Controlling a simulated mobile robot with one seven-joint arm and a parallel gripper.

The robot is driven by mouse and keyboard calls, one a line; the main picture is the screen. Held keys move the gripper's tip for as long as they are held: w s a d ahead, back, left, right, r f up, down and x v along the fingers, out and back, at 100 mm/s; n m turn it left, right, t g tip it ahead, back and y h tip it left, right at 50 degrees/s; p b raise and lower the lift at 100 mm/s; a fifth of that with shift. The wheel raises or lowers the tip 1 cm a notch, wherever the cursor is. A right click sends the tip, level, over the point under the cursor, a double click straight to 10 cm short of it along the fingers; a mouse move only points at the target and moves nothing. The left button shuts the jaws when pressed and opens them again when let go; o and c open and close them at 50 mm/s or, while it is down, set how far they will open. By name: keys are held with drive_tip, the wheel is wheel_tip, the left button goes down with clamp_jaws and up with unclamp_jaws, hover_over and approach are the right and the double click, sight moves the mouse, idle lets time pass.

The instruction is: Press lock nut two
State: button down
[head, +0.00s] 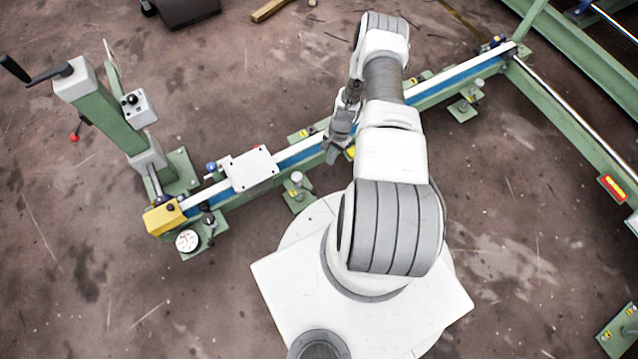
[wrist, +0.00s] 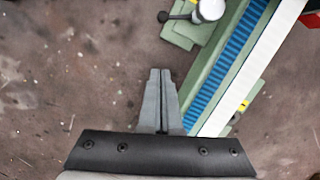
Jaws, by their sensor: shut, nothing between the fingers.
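My gripper (head: 335,152) hangs beside the long green beam (head: 228,200), about midway along it in the head view. In the wrist view the gripper (wrist: 161,72) points up the picture, its two fingers together and nothing between them. A green foot plate (wrist: 186,30) with a grey round-topped nut (wrist: 211,9) and a black ball-ended lever (wrist: 164,17) lies ahead of the fingertips, apart from them. In the head view, similar nuts stand on foot plates at the near side of the beam (head: 297,177) and farther right (head: 477,86). I cannot read which is number two.
A blue toothed rack (wrist: 230,65) and white rail run along the beam. A white carriage plate (head: 251,169) and yellow end block (head: 164,218) sit toward its left end. A green lever column (head: 115,118) stands at left. Bare brown floor (head: 80,270) surrounds them.

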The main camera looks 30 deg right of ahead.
drive_tip(key=s+a+f+b, duration=0.2)
drive_tip(key=a+f+b, duration=0.2)
drive_tip(key=f, duration=0.6)
drive_tip(key=shift+s+a, duration=0.2)
drive_tip(key=shift+a, duration=0.75)
